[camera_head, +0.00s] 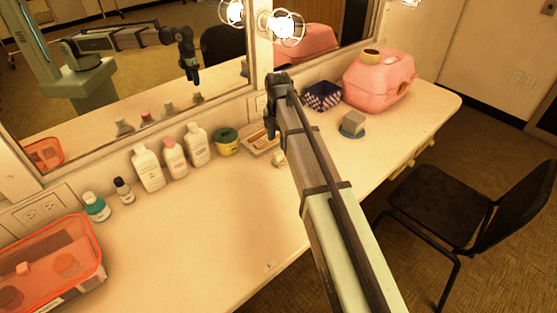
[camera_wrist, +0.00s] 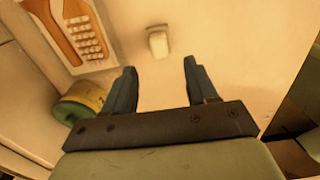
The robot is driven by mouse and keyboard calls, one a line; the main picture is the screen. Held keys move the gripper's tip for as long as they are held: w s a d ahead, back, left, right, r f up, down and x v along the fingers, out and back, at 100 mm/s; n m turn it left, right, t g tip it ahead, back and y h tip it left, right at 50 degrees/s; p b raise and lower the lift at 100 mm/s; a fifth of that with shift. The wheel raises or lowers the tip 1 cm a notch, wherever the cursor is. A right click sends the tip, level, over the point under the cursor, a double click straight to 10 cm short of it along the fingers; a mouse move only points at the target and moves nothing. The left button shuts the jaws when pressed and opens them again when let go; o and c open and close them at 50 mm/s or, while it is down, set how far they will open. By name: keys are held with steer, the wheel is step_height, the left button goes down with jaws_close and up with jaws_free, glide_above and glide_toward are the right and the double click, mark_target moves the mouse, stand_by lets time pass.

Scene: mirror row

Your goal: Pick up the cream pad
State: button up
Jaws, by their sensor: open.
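A small cream pad (camera_wrist: 158,43) lies on the pale counter in the wrist view, just beyond my fingertips and roughly centred between them. In the head view a small part of the pad (camera_head: 278,159) shows beside my arm, which may hide the rest. My gripper (camera_wrist: 159,66) is open, with its two dark fingers apart and nothing between them. It points down at the counter and does not visibly touch the pad. In the head view my arm hides most of the gripper.
Several bottles (camera_head: 172,158) line the mirror. A grey block (camera_head: 353,120) on a blue disc, a patterned box (camera_head: 322,96) and a pink case (camera_head: 378,85) are right. The front counter is clear.

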mark_target(278, 153)
steer(key=shift+w+d+f, duration=0.1)
steer(key=shift+w+f, duration=0.05)
steer(key=shift+f, duration=3.65)
steer(key=c, duration=1)
steer(key=shift+c, duration=0.2)
steer(key=shift+r, duration=0.15)
